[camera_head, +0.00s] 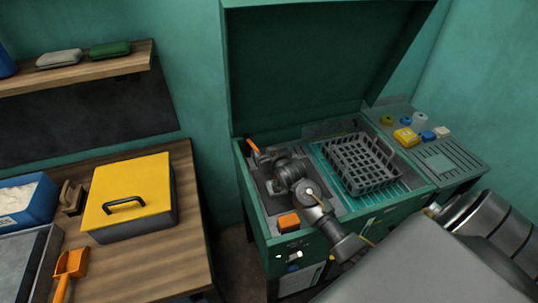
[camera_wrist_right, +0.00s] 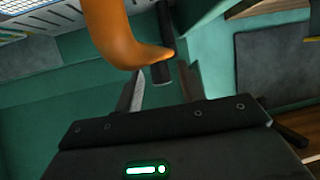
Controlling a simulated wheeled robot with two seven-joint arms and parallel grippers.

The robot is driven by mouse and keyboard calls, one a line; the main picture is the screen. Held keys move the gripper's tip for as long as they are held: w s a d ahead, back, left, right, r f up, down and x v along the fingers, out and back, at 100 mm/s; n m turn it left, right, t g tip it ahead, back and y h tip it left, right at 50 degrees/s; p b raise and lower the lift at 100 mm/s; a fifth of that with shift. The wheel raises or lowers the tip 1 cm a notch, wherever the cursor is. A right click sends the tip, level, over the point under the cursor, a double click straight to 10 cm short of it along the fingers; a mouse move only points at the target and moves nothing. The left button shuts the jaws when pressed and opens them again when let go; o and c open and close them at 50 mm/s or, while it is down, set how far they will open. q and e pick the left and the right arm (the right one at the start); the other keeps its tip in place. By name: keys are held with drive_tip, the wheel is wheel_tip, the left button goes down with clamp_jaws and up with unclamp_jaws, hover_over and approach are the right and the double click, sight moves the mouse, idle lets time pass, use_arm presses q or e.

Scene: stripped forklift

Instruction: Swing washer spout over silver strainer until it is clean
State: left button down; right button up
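The washer spout is an orange curved piece. In the right wrist view the spout (camera_wrist_right: 120,35) bends down to a dark tip in front of my right gripper (camera_wrist_right: 162,88). The two fingers stand apart with a gap on each side of the tip, so the gripper looks open. In the head view the spout (camera_head: 253,146) shows as a small orange bit at the back left of the washer basin, with my right gripper (camera_head: 266,156) close by it. I cannot make out the silver strainer; my right arm covers part of the basin. My left gripper is not in view.
The green washer (camera_head: 410,195) has its lid (camera_head: 310,75) raised behind the basin. A grey basket (camera_head: 378,182) sits in the basin's right part. An orange block (camera_head: 288,222) is at the front edge. A wooden bench with a yellow-lidded box (camera_head: 145,178) stands left.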

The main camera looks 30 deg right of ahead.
drive_tip(key=b+v, duration=0.2)
drive_tip(key=v, duration=0.8)
drive_tip(key=shift+s+r, duration=0.15)
drive_tip(key=shift+s, duration=0.2)
drive_tip(key=shift+d, duration=0.1)
